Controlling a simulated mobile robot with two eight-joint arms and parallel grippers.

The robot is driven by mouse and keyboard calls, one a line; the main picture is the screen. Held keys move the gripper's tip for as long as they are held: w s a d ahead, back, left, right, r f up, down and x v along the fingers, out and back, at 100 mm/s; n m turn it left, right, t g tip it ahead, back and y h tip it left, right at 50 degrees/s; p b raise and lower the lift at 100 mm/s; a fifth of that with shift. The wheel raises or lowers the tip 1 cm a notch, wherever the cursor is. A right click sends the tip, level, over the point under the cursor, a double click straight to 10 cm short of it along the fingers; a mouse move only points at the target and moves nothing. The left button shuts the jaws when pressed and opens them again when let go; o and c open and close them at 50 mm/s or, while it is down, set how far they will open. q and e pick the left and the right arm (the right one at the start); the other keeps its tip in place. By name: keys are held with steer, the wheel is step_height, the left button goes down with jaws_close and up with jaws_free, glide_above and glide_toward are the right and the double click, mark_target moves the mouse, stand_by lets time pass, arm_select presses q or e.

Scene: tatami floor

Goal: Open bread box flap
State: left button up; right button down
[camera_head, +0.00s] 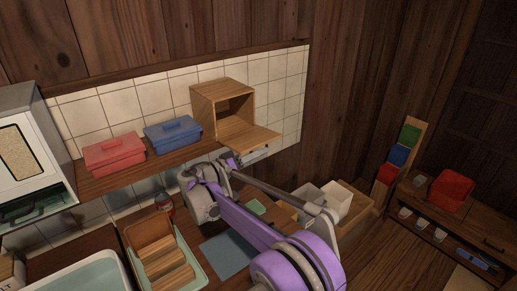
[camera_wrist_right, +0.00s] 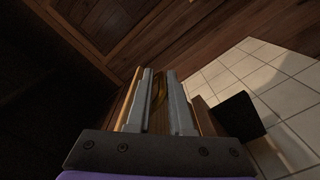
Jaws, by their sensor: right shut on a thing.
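The wooden bread box (camera_head: 207,103) stands on the shelf against the tiled wall in the head view. Its flap (camera_head: 248,134) is swung down and sticks out in front, about level, so the dark inside shows. My right gripper (camera_head: 254,156) is at the flap's front edge, partly hidden below it. In the right wrist view its two grey fingers (camera_wrist_right: 159,105) are close together on a narrow strip of brown wood, which looks like part of the flap. The exact contact is hard to make out. My left gripper is not in view.
A blue box (camera_head: 172,132) and a red box (camera_head: 114,153) stand on the shelf left of the bread box. Below are a tray with wooden slats (camera_head: 168,268) and white bins (camera_head: 322,200). A low cabinet (camera_head: 455,229) stands at right.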

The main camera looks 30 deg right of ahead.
steer(key=shift+w+f, duration=0.2)
steer(key=shift+f, duration=0.35)
steer(key=shift+a, duration=0.1)
